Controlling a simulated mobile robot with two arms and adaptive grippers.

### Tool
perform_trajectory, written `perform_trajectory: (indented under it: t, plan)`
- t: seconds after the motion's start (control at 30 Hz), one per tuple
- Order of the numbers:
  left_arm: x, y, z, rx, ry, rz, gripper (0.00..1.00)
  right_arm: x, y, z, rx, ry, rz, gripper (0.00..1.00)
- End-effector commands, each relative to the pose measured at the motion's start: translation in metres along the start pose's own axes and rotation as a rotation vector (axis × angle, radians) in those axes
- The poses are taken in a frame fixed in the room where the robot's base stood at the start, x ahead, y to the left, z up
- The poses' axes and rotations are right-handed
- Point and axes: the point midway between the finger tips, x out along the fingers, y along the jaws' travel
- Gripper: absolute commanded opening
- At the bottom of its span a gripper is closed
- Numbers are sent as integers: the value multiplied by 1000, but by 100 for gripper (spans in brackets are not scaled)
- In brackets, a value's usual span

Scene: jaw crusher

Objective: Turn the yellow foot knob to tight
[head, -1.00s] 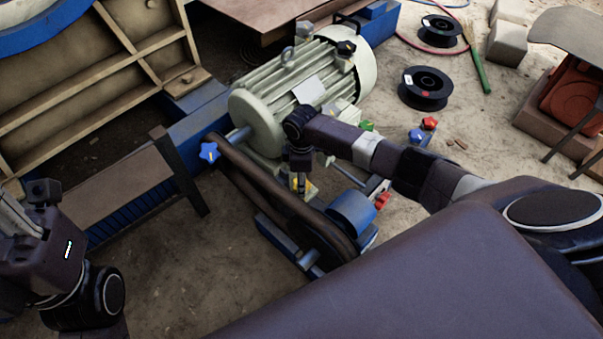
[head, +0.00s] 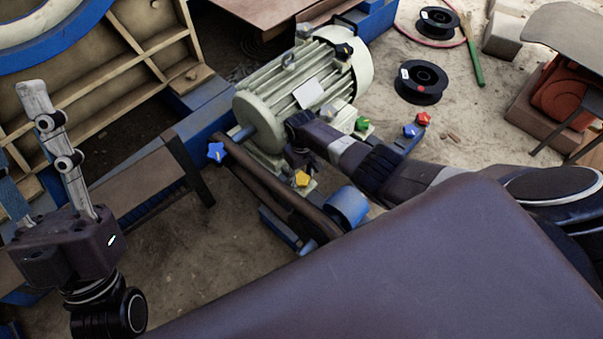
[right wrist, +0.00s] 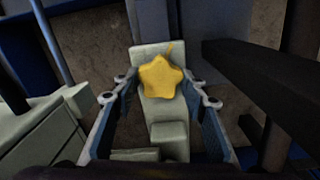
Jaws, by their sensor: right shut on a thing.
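The yellow foot knob (head: 302,179) is star-shaped and sits on the pale motor foot beside the belt. It also shows in the right wrist view (right wrist: 161,77), with a small yellow marker just above it on the foot. My right gripper (right wrist: 160,90) has its two blue-padded fingers on either side of the knob and is shut on it. In the head view, the right gripper (head: 302,164) reaches down to the knob and its fingers are mostly hidden. My left gripper (head: 58,140) is raised at the left, its finger pointing up; its opening is unclear.
The pale motor (head: 290,100) stands behind the knob. The dark belt (head: 275,195) runs close in front. A blue knob (head: 216,151), a green knob (head: 362,123) and a red knob (head: 423,118) are nearby. Black spools (head: 422,82) lie on open sandy ground.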

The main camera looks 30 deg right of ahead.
Motion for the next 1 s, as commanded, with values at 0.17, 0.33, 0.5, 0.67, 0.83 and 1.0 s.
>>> perform_trajectory:
  t: [0.17, 0.33, 0.5, 0.67, 0.83, 1.0]
  plan:
    - [1, -3, 28, 8, -131, -4, 40, -2, -2, -1, 137, 0, -3, 15]
    - [-2, -5, 46, 12, -211, -7, 40, -1, -1, -1, 233, 2, -3, 15]
    - [-4, -6, 56, 14, -260, -8, 40, -1, -1, -1, 295, 2, -2, 15]
    - [-5, -6, 61, 15, -282, -9, 40, -1, -2, -2, 324, 3, -2, 15]
    - [-6, -7, 63, 16, -290, -10, 40, 0, -1, -2, 333, 4, -2, 15]
    - [-6, -7, 63, 16, -290, -10, 40, -1, -1, -2, 333, 5, -2, 15]
